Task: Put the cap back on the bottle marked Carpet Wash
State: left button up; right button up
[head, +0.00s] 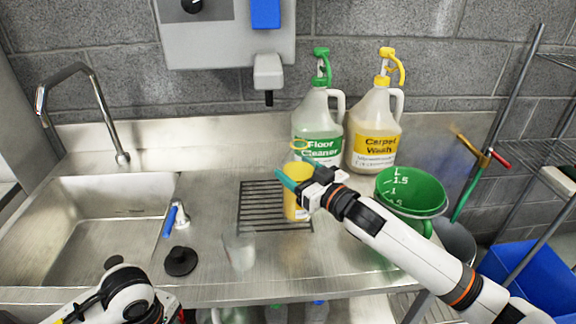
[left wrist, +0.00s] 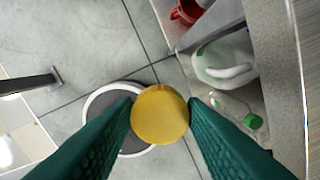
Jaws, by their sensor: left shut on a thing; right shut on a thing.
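The jug marked Carpet Wash (head: 376,125), with a yellow label and a yellow pump top, stands upright at the back wall. My right gripper (head: 287,178) is shut at a smaller yellow container (head: 298,206) over the drain grate; its fingers and wrist hide part of it. No lettering is readable on this container. In the left wrist view, my left gripper (left wrist: 162,100) is shut on a round yellow cap (left wrist: 160,118), held over the floor. Its fingers are out of the head view.
The Floor Cleaner jug (head: 318,124) stands beside Carpet Wash. A green measuring jug (head: 408,195) is at the right, under my right arm. A clear cup-like thing (head: 239,252), a black stopper (head: 180,261) and a blue-handled tool (head: 173,219) are near the sink (head: 80,190).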

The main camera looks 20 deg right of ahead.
pick_arm(q)
jog(key=shift+f+b, duration=0.6)
jog(key=shift+f, duration=0.1)
pick_arm(e)
jog(key=v, duration=0.7)
jog(key=shift+s+d, duration=0.15)
jog(key=shift+s, duration=0.25)
jog(key=shift+s+r, duration=0.1)
